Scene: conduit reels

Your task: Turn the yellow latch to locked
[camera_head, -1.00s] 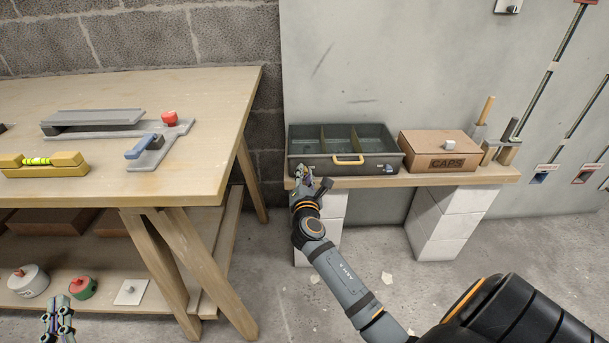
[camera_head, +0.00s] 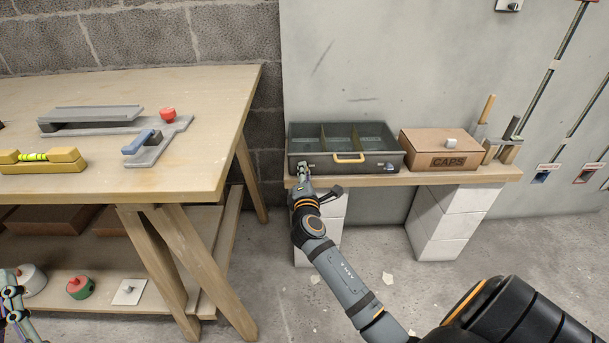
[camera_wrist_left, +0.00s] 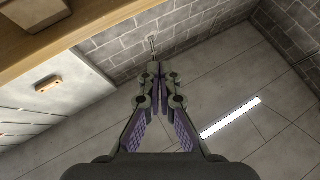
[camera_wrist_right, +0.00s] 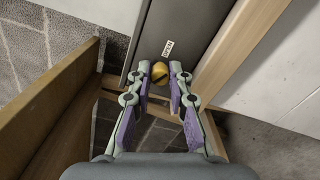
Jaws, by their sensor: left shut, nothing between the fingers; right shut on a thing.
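The yellow latch (camera_wrist_right: 159,72) is a round knob with a dark slot, on the front of the grey case (camera_wrist_right: 190,18). In the head view the grey case (camera_head: 373,160) stands on the low shelf, and the latch is hidden behind my right gripper. My right gripper (camera_head: 303,168) is at the left end of the case's front. In the right wrist view its fingertips (camera_wrist_right: 159,76) are closed on either side of the latch.
A brown CAPS box (camera_head: 440,150) stands right of the case on the shelf (camera_head: 420,180). The case has a yellow handle (camera_head: 348,158) in front. A wooden workbench (camera_head: 215,100) fills the left, with a spirit level (camera_head: 45,161). Floor between bench and shelf is clear.

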